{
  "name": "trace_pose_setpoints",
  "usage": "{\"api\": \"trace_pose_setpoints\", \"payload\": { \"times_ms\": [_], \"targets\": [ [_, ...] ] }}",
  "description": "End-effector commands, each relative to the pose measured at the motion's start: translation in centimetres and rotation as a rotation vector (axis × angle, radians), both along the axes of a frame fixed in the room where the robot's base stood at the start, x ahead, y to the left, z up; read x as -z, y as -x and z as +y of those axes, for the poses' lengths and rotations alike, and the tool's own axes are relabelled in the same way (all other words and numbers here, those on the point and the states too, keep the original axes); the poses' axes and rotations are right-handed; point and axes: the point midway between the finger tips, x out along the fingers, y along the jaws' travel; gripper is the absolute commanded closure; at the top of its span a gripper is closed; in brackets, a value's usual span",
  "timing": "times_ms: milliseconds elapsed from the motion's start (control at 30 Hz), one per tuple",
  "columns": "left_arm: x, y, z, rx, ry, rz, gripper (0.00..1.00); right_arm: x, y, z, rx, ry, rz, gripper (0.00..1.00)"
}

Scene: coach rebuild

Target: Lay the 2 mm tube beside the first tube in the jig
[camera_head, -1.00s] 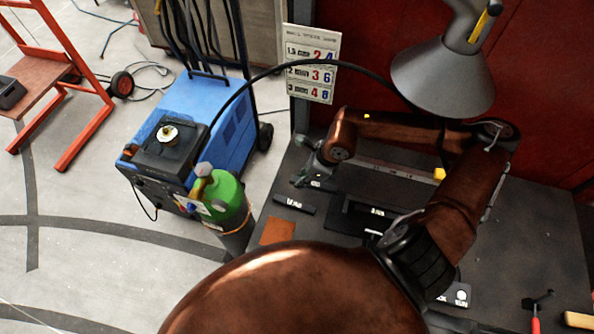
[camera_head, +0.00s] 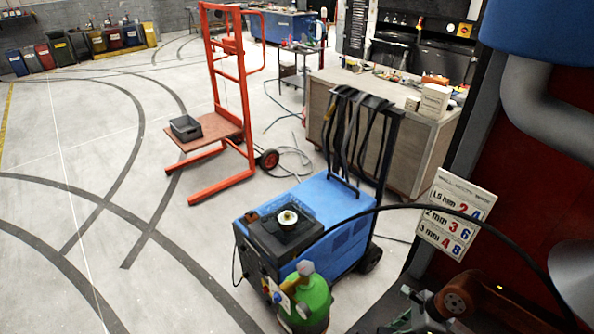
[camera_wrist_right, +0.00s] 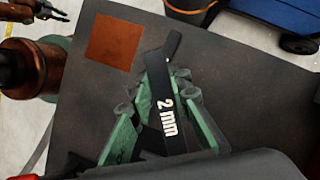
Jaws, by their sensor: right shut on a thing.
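My right gripper (camera_wrist_right: 165,105) shows in the right wrist view with green fingers on both sides of the dark 2 mm tube (camera_wrist_right: 170,118). It is shut on the tube, whose white "2 mm" lettering faces the camera. The tube is over the dark bench top. In the head view this gripper (camera_head: 412,312) is at the bottom edge, partly cut off, and the tube cannot be made out there. A dark gripper, apparently my left (camera_wrist_right: 48,12), is at the top left of the wrist view; its opening is unclear. The jig and the first tube cannot be made out.
An orange-brown plate (camera_wrist_right: 113,42) lies on the bench top (camera_wrist_right: 245,95). In the head view a blue welding machine (camera_head: 335,235) and a green gas cylinder (camera_head: 308,302) stand left of my right gripper. A wire-speed sign (camera_head: 452,215) hangs above it.

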Motion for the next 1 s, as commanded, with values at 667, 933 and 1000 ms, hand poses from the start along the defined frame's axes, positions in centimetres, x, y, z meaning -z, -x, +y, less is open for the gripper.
{"api": "trace_pose_setpoints", "payload": {
  "times_ms": [667, 933, 1000],
  "targets": [
    [1.4, 0.2, 0.0, 0.0, 0.0, 0.004, 0.78, -2.0, -1.8, 5.5, -1.535, 0.001, -0.004, 1.0],
    [1.6, 0.2, 0.0, 0.0, 0.0, 0.004, 0.78, -3.3, -1.8, 6.2, -1.836, 0.002, -0.002, 1.0],
    [1.6, 0.2, 0.0, 0.0, 0.0, 0.004, 0.78, -3.4, -1.8, 6.2, -1.853, 0.002, -0.002, 1.0]
  ]
}}
